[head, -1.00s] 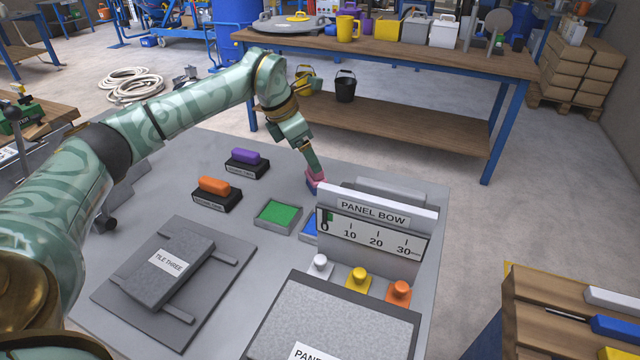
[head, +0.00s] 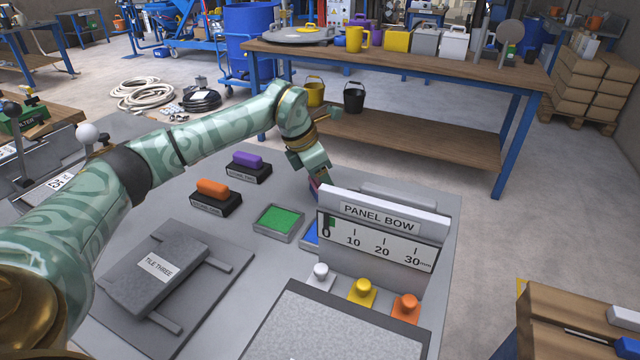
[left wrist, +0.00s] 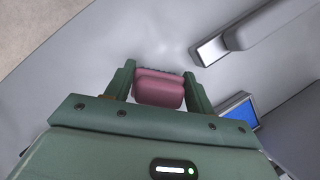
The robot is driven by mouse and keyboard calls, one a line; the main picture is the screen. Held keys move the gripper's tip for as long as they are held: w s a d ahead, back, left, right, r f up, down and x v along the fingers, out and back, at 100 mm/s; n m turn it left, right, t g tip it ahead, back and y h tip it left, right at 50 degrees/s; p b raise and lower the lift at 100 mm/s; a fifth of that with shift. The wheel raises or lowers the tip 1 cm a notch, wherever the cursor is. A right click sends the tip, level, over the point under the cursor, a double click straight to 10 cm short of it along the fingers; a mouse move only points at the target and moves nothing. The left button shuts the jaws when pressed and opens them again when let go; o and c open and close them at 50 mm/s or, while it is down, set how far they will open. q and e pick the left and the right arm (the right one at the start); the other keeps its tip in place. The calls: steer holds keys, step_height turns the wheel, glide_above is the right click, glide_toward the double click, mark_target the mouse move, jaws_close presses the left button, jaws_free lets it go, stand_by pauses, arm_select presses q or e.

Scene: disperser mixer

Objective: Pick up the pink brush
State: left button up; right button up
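The pink brush (left wrist: 159,88) lies between the two fingers of my left gripper (left wrist: 160,82) in the left wrist view. It nearly fills the space between them, and I cannot tell whether the fingers press on it. In the head view my left gripper (head: 317,184) is low over the panel, behind the upright "PANEL BOW" board (head: 382,216). Only a sliver of the brush shows there (head: 314,187); the board and gripper hide the rest. My right gripper is not in view.
The board stands close to the right of my left gripper. A green pad (head: 278,222), a purple-handled block (head: 247,161) and an orange-handled block (head: 213,189) lie left of it. A wooden workbench (head: 400,62) stands behind.

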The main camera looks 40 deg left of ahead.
arm_select(q)
steer(key=shift+c, duration=0.4)
